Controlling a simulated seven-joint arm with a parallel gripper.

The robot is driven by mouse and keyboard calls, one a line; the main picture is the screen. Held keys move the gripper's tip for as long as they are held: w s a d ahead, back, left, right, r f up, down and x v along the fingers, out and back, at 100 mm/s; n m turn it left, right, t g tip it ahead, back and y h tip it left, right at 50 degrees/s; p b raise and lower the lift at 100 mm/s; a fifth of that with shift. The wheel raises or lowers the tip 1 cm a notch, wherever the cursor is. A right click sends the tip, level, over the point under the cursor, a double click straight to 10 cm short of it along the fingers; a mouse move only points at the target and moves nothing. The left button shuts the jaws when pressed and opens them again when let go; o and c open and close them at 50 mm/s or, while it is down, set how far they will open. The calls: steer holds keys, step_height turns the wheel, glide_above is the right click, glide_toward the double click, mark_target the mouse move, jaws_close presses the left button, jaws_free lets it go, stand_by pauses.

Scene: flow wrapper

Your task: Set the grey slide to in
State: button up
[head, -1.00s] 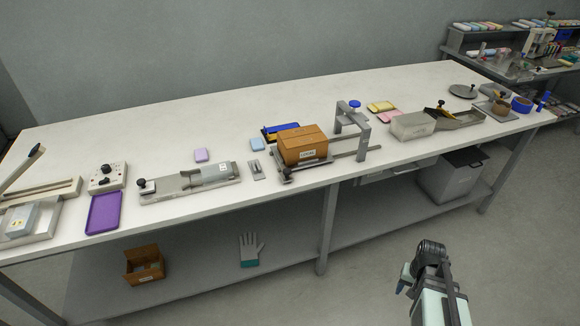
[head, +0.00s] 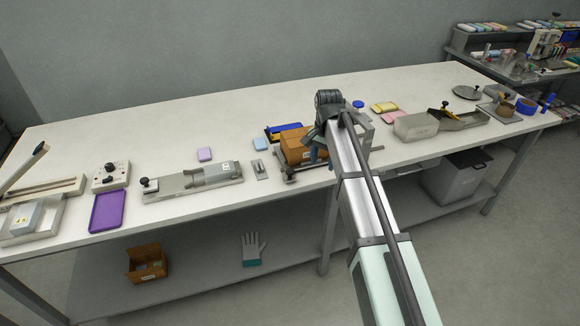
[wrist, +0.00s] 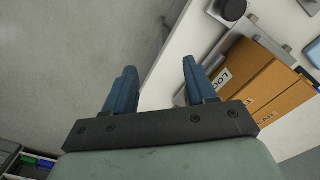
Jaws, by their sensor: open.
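I cannot tell for sure which fitting is the grey slide. A long grey metal bed (head: 185,186) with a black knob at its left end lies on the bench left of centre. My gripper (head: 316,152) is open and empty, over the bench front by the box. Its blue fingers (wrist: 160,75) are apart. My arm hides the box's right side.
A purple tray (head: 107,212) lies left. The bench's back strip is clear.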

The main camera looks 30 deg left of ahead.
glide_toward(290, 170)
step_height(290, 170, down, 8)
steer(key=shift+s+f, duration=0.1)
stand_by(0.7)
steer(key=shift+c, duration=0.2)
jaws_close()
stand_by(0.3)
